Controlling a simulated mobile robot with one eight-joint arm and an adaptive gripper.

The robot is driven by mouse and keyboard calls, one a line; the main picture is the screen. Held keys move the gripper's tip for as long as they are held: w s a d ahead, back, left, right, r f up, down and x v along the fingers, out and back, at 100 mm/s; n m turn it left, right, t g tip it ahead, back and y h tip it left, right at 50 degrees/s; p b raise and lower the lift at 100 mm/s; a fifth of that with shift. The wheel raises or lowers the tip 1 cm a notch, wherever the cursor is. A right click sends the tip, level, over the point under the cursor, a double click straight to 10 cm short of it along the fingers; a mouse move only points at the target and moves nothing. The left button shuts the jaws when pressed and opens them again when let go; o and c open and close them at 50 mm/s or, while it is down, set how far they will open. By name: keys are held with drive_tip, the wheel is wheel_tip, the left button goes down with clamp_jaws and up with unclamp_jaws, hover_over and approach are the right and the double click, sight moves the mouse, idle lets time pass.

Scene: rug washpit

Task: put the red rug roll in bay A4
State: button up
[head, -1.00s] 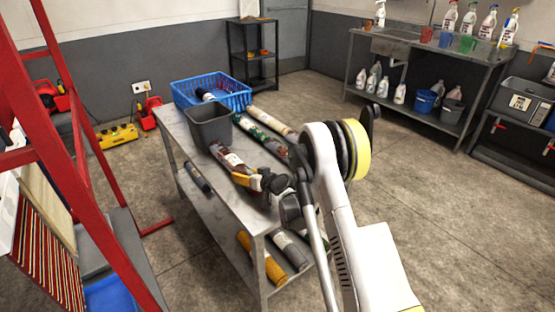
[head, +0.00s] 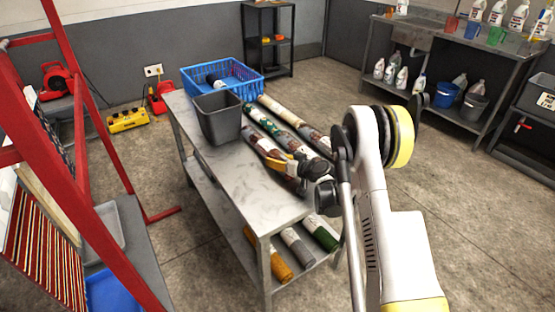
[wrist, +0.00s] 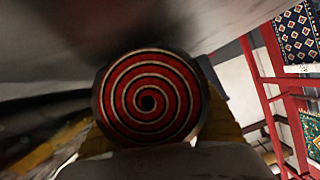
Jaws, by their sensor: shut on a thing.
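The red rug roll (head: 265,143) is a dark red patterned roll with a pale label, by the right long side of the metal table. Its end, a red, dark and pale spiral (wrist: 150,98), faces the wrist camera. My gripper (head: 290,166) is shut around the roll near its near end, with yellow fingers on both sides. I cannot tell whether the roll touches the table top. No bay label A4 is readable. A red-framed rack (head: 85,165) with striped rugs stands at the left.
The metal table (head: 235,180) also holds a dark grey bin (head: 218,117), a blue basket (head: 222,82), a green patterned roll (head: 292,135) and a cream roll (head: 282,110). Several rolls lie on its lower shelf. The floor between table and rack is mostly clear.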

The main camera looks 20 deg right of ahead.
drive_tip(key=shift+d, duration=0.25)
drive_tip(key=o, duration=1.4)
